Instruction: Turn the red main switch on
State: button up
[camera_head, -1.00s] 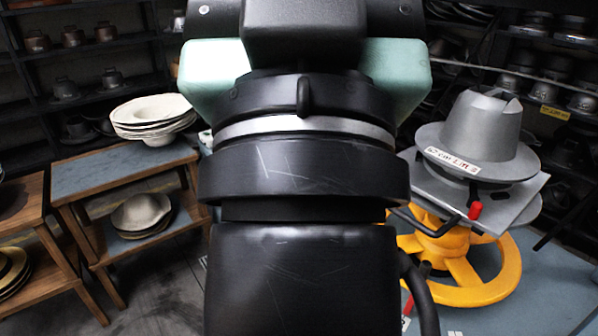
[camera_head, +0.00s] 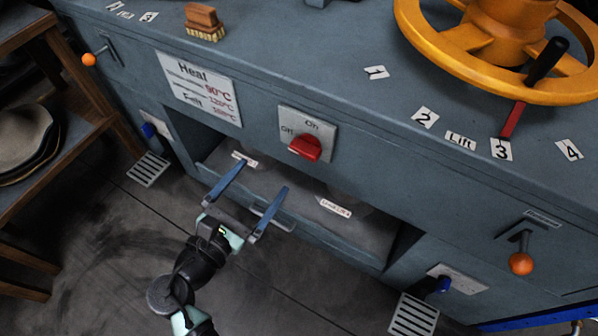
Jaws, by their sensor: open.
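The red main switch (camera_head: 305,148) is a rotary knob on a grey plate (camera_head: 322,128) on the front of the blue-grey press bench. The plate reads "Off" at the left and "On" at the top. The knob's broad end points to the right; I cannot tell its exact setting. My gripper (camera_head: 255,200) is open and empty, with two blue fingers spread apart. It is below and to the left of the switch, in front of the open shelf recess, and does not touch the switch.
A yellow handwheel (camera_head: 440,45) stands on the bench top, with a brush (camera_head: 203,22) at the left. Orange-knobbed levers stick out at the left (camera_head: 89,60) and right (camera_head: 521,263). A wooden shelf (camera_head: 60,160) stands at the left.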

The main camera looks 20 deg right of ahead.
aim_at(302, 155)
notch_tip(302, 155, down, 4)
jog(key=s+n+h+b, duration=0.1)
jog(key=s+n, duration=0.1)
jog(key=n, duration=0.1)
jog(key=b+x, duration=0.1)
jog(key=x, duration=0.3)
jog(key=b+x, duration=0.1)
jog(key=x, duration=0.3)
jog(key=b+x, duration=0.1)
jog(key=x, duration=0.4)
jog(key=shift+s+d+r+b, duration=0.25)
jog(key=shift+d+r+b, duration=0.05)
jog(key=c, duration=1.2)
jog(key=shift+o, duration=0.2)
